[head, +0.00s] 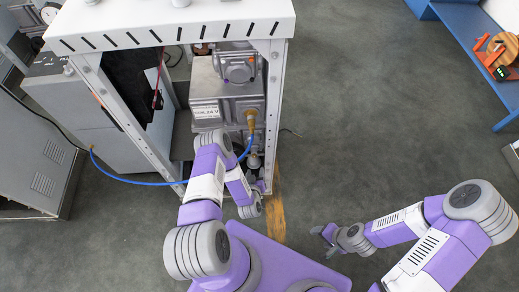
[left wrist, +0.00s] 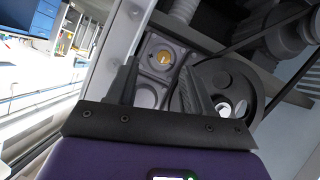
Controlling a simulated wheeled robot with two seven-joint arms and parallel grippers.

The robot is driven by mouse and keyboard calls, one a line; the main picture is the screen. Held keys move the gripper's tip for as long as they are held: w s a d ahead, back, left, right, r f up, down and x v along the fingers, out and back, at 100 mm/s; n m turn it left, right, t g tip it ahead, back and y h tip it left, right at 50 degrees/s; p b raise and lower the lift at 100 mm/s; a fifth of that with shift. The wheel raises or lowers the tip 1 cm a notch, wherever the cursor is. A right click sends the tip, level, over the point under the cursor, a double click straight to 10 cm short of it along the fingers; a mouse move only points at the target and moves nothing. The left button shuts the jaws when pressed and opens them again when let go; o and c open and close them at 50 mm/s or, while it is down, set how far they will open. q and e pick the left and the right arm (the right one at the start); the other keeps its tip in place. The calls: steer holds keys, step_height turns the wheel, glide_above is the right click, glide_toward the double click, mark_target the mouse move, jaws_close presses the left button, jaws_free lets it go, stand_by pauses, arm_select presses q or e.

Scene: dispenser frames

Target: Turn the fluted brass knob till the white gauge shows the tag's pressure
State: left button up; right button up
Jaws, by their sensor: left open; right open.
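In the head view my left forearm hides much of that area. A white-faced round dial (head: 47,14) shows at the far top left; whether it is the task's gauge cannot be told. No readable pressure tag shows. My right gripper (head: 324,239) is open and empty over the floor.
The white-topped frame (head: 170,25) holds a grey box (head: 205,82) with a brass fitting (head: 252,118). A blue hose (head: 130,181) crosses its front. A spoked pulley (left wrist: 245,85) is close to my left fingers. A blue bench (head: 470,45) stands right; the floor between is clear.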

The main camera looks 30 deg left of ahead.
mark_target(254, 157)
arm_select(q)
steer(key=shift+n+t+y, duration=0.3)
steer(key=shift+y, duration=0.4)
steer(key=b+x, duration=0.1)
steer(key=x, duration=0.2)
steer(key=a+b+x, duration=0.1)
steer(key=x, duration=0.3)
steer(key=shift+s+r+b, duration=0.2)
steer(key=shift+r+b, duration=0.05)
steer(key=shift+b, duration=0.1)
steer(key=shift+w+a+f, duration=0.2)
steer(key=shift+w+a, duration=0.1)
steer(key=shift+w, duration=0.35)
arm_select(e)
steer(key=shift+w+f, duration=0.25)
steer(key=shift+f, duration=0.5)
steer(key=shift+w+f, duration=0.2)
steer(key=shift+f, duration=0.5)
arm_select(q)
jaws_close()
